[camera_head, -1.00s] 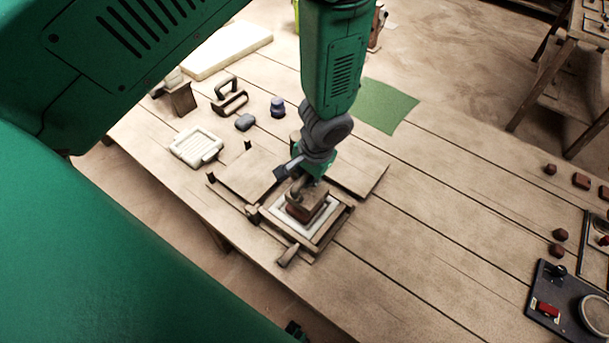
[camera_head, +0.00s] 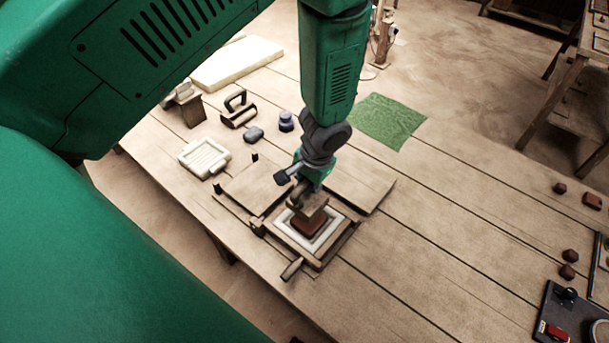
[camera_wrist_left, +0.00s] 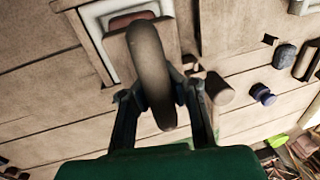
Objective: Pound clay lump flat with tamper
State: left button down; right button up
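My left gripper (camera_head: 303,186) is shut on the arched handle of a wooden tamper (camera_head: 311,208). In the left wrist view my left gripper (camera_wrist_left: 160,107) has a finger on each side of the tamper handle (camera_wrist_left: 148,65). The tamper's block is over the reddish-brown clay lump (camera_head: 308,227), which sits inside a pale square mould (camera_head: 289,231) in a wooden press frame. A strip of the clay (camera_wrist_left: 118,21) also shows past the block in the left wrist view. Whether block and clay touch is hard to tell. My right gripper is not in view.
Two flat boards flank the press, one on the left (camera_head: 255,188) and one on the right (camera_head: 358,186). A white tray (camera_head: 203,156), a dark-handled tool (camera_head: 238,116), a grey lump (camera_head: 254,134) and a blue jar (camera_head: 286,121) lie behind. A green cloth (camera_head: 388,121) lies further back.

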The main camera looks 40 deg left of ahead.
aim_at(307, 197)
pick_arm(q)
jog(key=f+b, duration=0.2)
jog(key=f, duration=0.2)
jog(key=f+b, duration=0.3)
jog(key=shift+d+f, duration=0.2)
jog(key=shift+f, duration=0.2)
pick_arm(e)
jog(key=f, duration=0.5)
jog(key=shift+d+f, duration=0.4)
pick_arm(q)
jog(key=shift+a+r+p, duration=0.3)
jog(key=shift+r+p, duration=0.25)
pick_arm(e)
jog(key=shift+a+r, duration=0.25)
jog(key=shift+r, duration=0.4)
pick_arm(q)
notch_tip(307, 197, up, 6)
jog(key=p, duration=0.4)
jog(key=shift+a+f+p, duration=0.15)
jog(key=shift+f+p, duration=0.05)
jog(key=shift+p, duration=0.15)
jog(key=shift+r, duration=0.15)
jog(key=shift+d, duration=0.4)
jog(key=shift+r+p, duration=0.25)
jog(key=shift+p, duration=0.1)
jog(key=shift+a+r, duration=0.1)
jog(key=shift+a, duration=0.25)
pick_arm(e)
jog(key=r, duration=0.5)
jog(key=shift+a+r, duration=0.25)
